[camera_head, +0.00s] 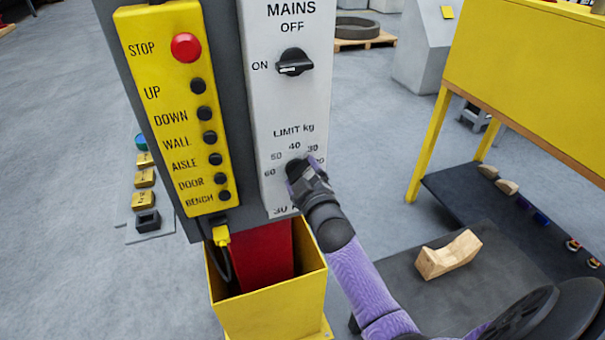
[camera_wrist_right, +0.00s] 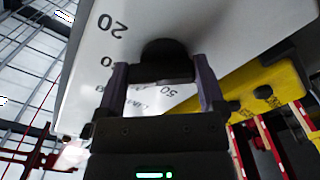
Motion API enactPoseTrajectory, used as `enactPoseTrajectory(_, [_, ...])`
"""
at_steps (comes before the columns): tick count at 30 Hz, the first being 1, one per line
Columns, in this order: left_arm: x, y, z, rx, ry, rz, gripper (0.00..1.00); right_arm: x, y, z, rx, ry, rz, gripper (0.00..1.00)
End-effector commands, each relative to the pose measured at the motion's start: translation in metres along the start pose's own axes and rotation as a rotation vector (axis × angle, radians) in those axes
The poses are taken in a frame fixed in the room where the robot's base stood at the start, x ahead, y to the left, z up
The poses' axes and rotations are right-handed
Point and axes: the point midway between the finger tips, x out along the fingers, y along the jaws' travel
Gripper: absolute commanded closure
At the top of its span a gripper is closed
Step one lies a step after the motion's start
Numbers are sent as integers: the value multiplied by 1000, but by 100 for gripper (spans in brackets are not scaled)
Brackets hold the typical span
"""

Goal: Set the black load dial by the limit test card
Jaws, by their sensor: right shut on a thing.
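The black load dial (camera_head: 293,166) sits on the lower white panel (camera_head: 283,105), under the words LIMIT kg, ringed by numbers including 60, 50, 40 and 30. My right gripper (camera_head: 302,174) is shut on it and covers much of the dial and the lower right of its scale. The right wrist view shows the dial (camera_wrist_right: 166,50) with a finger of my gripper (camera_wrist_right: 162,78) on each side. Its pointer setting is hidden. Printing at the panel's bottom edge is partly covered by my arm; I cannot tell whether it is the limit test card. My left gripper is not in view.
A black MAINS knob (camera_head: 294,62) is above, turned towards ON. A yellow button strip (camera_head: 176,120) with a red STOP button (camera_head: 186,47) is at left. Below stands a yellow open box (camera_head: 268,305). A wooden block (camera_head: 448,254) lies on a dark surface at right.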

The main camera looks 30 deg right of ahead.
Motion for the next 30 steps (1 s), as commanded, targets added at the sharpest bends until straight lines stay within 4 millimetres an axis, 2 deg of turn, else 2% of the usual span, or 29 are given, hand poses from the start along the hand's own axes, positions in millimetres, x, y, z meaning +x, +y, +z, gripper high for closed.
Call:
enactPoseTrajectory(11, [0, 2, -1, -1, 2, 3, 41, 0, -1, 1, 4, -2, -1, 71])
enactPoseTrajectory(12, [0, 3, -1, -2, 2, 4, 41, 0, -1, 1, 4, -2, -1, 10])
enactPoseTrajectory(14, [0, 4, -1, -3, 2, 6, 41, 0, -1, 1, 4, -2, -1, 0])
enactPoseTrajectory(20, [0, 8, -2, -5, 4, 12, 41, 0, 0, 0, 4, -1, -1, 0])
enactPoseTrajectory(23, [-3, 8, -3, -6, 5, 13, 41, -7, 0, 0, 4, -2, -2, 0])
enactPoseTrajectory(30, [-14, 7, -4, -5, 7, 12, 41, -56, 0, 0, 5, -3, -3, 0])
